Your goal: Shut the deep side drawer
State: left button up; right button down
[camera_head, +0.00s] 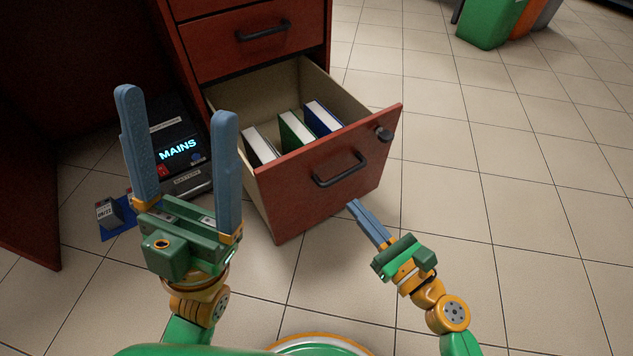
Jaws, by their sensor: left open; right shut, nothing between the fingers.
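The deep side drawer (280,193) is the bottom drawer of a red-brown desk pedestal and stands pulled well out. Its front has a dark bar handle (341,169) and a round dark lock (384,134) near the upper right corner. A few books (297,130) stand inside it. My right gripper (353,205) is shut and empty, with its fingertips just below and in front of the drawer front; I cannot tell whether they touch it. My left gripper (172,105) is open and empty, raised with its fingers pointing up, left of the drawer.
A closed drawer (250,45) sits above. A black box lit "MAINS" (190,133) stands on the floor left of the pedestal, with a small grey item (108,211) on a blue piece beside it. Bins (490,22) stand far right. The tiled floor right of the drawer is clear.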

aim_at(311, 155)
jog(key=x, duration=1.2)
jog(key=shift+w+a+r, duration=0.1)
jog(key=shift+w+a, duration=0.05)
jog(key=shift+w, duration=0.1)
jog(key=shift+w+a, duration=0.3)
jog(key=shift+w, duration=0.1)
